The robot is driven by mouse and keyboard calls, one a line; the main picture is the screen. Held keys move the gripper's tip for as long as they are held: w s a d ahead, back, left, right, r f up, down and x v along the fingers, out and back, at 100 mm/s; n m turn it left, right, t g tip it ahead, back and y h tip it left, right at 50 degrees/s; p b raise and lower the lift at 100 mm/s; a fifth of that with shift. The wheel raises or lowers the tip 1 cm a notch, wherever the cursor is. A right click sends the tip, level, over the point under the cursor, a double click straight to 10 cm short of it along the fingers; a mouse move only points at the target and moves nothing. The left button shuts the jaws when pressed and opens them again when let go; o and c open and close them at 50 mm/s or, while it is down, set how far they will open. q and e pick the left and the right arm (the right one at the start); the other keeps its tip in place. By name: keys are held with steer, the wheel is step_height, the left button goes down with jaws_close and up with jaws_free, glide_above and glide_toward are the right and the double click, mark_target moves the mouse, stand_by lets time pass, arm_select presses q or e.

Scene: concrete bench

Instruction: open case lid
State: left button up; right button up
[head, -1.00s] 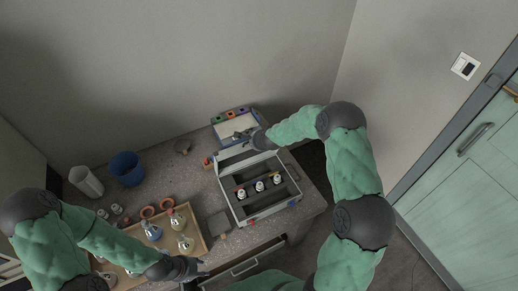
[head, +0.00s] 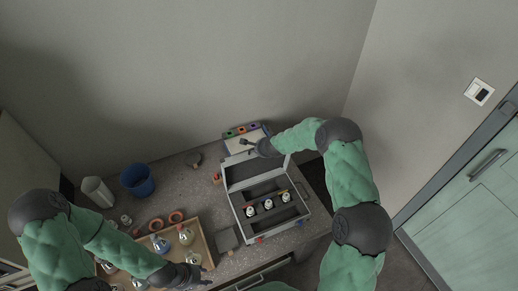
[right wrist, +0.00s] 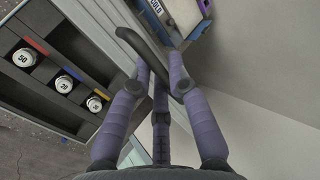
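The grey case (head: 302,217) stands on the bench with its lid (head: 243,172) raised at the back, inner side showing. Several white-capped bottles sit in a row inside it; some show in the right wrist view (right wrist: 25,57). My right gripper (head: 254,147) is at the lid's upper edge. In the right wrist view its purple fingers (right wrist: 162,78) are spread, beside the pale ribbed lid (right wrist: 103,28). A dark curved bar crosses near their tips; whether they touch it is unclear. My left gripper (head: 205,276) is open and empty at the wooden tray's front right.
The wooden tray (head: 207,246) holds several flasks, left of the case. A grey block (head: 227,240) lies between them. A bin with coloured labels (head: 243,131) is behind the lid.

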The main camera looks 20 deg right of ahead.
steer(key=shift+r, duration=0.1)
stand_by(0.3)
steer(key=v, duration=1.2)
stand_by(0.4)
